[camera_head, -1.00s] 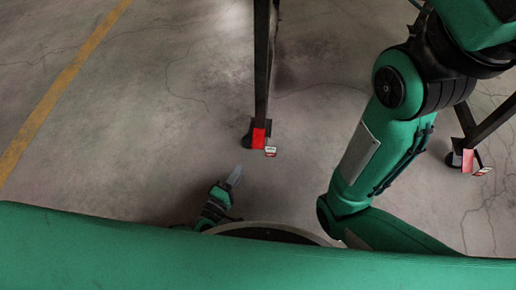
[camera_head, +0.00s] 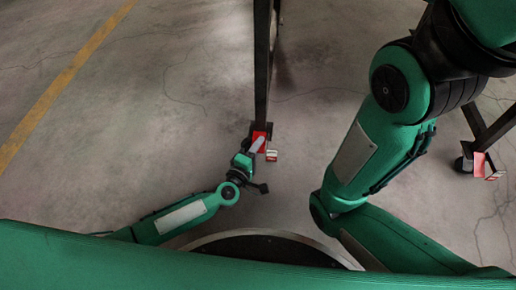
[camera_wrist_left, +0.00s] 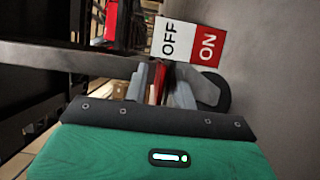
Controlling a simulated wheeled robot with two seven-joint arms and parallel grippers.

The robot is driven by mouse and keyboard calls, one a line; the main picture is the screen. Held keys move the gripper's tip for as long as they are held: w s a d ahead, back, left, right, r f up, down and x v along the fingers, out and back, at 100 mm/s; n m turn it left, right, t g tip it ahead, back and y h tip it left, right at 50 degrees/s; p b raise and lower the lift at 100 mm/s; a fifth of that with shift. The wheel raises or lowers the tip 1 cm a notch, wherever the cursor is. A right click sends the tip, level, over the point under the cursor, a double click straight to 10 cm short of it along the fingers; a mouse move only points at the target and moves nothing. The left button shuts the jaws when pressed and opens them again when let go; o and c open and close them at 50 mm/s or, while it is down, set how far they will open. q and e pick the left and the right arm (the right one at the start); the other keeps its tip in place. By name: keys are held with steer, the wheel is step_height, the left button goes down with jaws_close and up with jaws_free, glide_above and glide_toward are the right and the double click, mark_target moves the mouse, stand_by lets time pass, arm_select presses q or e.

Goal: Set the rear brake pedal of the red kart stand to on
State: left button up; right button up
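A red brake pedal (camera_head: 259,137) sits at the foot of a dark stand leg (camera_head: 262,70) in the head view. A small red and white label (camera_head: 271,155) is just right of it. My left gripper (camera_head: 256,146) reaches the pedal from below in the picture. In the left wrist view, the label (camera_wrist_left: 188,42) reads OFF on white and ON on red. My left gripper (camera_wrist_left: 160,85) has its grey fingers close together with a red strip, likely the pedal, between them. Whether they touch it is unclear. My right gripper is out of view.
Another dark leg (camera_head: 496,130) with a red pedal (camera_head: 478,163) and label stands at the far right. A black caster wheel (camera_wrist_left: 222,92) is close beside my left fingers. The concrete floor (camera_head: 160,120) to the left is clear.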

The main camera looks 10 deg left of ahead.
arm_select(q)
jaws_close()
stand_by(1.4)
